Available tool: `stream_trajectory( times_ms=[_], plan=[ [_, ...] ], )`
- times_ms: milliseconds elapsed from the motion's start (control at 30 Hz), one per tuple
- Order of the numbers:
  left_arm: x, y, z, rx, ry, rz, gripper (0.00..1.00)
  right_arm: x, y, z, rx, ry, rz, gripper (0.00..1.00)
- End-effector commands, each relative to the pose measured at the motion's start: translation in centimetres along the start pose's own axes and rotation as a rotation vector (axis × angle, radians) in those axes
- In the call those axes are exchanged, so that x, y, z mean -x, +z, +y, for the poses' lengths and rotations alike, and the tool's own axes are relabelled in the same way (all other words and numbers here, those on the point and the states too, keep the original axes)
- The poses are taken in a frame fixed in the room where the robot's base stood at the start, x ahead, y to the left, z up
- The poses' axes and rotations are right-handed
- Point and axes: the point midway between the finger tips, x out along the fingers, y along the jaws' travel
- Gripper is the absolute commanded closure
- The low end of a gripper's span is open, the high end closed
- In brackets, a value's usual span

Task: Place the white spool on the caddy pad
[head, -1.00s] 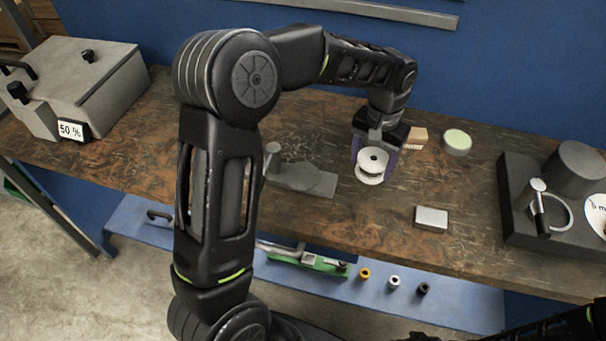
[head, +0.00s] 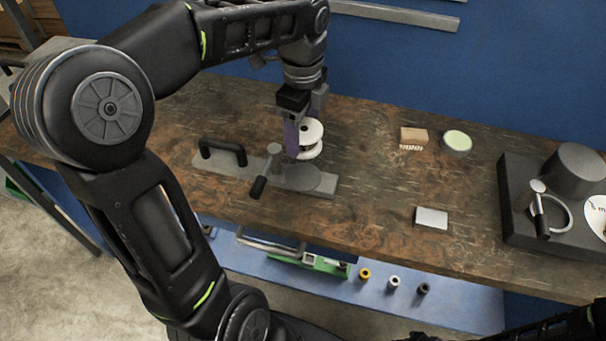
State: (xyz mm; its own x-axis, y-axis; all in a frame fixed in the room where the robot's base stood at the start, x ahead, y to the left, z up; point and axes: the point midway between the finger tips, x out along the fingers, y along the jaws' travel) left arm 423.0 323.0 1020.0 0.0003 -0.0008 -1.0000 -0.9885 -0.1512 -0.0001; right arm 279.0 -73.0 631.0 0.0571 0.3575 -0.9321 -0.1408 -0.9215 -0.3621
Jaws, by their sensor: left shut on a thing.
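The white spool (head: 312,133) is held in my left gripper (head: 302,138), whose purple finger shows at the spool's left side. The caddy is a grey plate (head: 236,168) with a black handle (head: 222,150), an upright post and a lever. Its round grey pad (head: 303,178) is at the right end. The spool is upright and appears just beyond the pad's far edge in the head view, apparently above the table. The exact gap is hard to tell. My right gripper is out of view; only part of that arm shows at the lower right.
A tan block (head: 413,135), a round pale-green-topped disc (head: 457,141) and a small silver-white block (head: 431,218) lie right of the caddy. A dark fixture (head: 512,210) stands at the far right. The table between is clear. A blue lower shelf (head: 452,308) holds small parts.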

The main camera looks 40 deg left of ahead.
Motion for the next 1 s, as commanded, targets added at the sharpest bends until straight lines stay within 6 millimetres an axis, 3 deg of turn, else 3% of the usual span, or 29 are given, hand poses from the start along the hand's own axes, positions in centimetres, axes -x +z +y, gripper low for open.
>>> stream_trajectory(
  times_ms=[333,700,1000],
  plan=[
    [-0.2,0.0,0.0,-0.006,0.001,0.0,0.76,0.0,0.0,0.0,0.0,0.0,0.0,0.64],
    [-5.7,0.0,0.1,-0.005,0.003,0.0,0.76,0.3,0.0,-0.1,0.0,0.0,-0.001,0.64],
    [-6.3,0.0,0.0,-0.004,0.0,-0.001,0.76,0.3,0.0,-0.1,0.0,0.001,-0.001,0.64]
  ],
)
